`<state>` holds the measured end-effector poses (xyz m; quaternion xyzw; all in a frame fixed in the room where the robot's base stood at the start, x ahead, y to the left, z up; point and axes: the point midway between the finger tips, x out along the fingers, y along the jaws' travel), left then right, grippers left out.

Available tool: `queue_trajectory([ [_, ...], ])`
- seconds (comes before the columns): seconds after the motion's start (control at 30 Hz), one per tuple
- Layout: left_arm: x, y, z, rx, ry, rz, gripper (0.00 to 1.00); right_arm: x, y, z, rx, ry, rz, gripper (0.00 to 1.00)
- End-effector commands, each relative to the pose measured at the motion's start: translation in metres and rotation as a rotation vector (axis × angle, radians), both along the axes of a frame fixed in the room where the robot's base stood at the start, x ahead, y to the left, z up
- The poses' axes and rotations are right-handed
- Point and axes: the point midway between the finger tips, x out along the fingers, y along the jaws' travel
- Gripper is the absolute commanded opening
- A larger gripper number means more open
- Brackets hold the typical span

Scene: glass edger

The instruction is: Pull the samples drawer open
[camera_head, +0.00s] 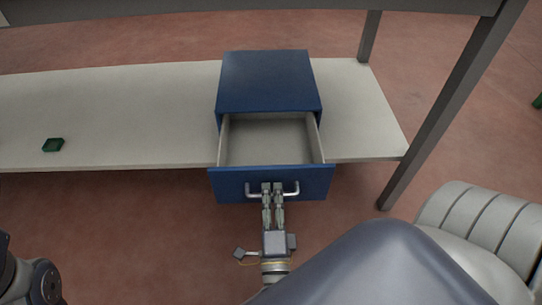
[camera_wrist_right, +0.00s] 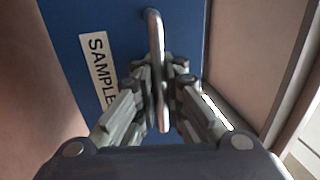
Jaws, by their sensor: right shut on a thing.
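The blue samples drawer (camera_head: 225,186) stands well out of its blue cabinet (camera_head: 268,80), and its pale inside is empty where I can see it. My right gripper (camera_head: 272,190) is shut on the drawer's silver bar handle (camera_head: 291,191). In the right wrist view the two fingers (camera_wrist_right: 161,95) lie on either side of the handle (camera_wrist_right: 154,40). A white label (camera_wrist_right: 97,70) reading "SAMPLE", its end hidden by a finger, is on the blue drawer front (camera_wrist_right: 65,22). My left gripper is not in view.
The cabinet rests on a pale shelf (camera_head: 110,110) of a grey-framed bench. A small dark green object (camera_head: 53,145) lies on the shelf at left. A bench leg (camera_head: 440,105) stands to the right. Reddish floor (camera_head: 130,225) is clear left of my right arm.

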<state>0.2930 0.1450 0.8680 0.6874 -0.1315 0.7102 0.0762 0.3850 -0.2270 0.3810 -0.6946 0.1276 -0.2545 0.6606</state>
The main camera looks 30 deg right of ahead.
Motion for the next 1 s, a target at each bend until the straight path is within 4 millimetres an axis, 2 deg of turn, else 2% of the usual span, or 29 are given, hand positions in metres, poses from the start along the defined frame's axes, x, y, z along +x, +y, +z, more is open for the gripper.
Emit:
queue_trajectory([
  [0.2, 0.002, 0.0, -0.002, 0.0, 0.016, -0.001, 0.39, -0.017, 0.01, -0.001, 0.001, 0.003, 0.0, 0.0],
  [0.57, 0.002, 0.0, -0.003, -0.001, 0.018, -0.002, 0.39, -0.019, 0.011, -0.002, 0.002, 0.003, 0.0, 0.0],
  [0.63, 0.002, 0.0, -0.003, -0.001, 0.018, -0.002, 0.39, -0.019, 0.011, -0.002, 0.002, 0.003, 0.0, 0.16],
  [0.67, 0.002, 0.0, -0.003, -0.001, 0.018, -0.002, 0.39, -0.019, 0.011, -0.002, 0.001, 0.003, 0.0, 0.18],
  [1.0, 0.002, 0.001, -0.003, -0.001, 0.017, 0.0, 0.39, -0.02, 0.012, -0.002, 0.0, 0.002, 0.0, 0.18],
])
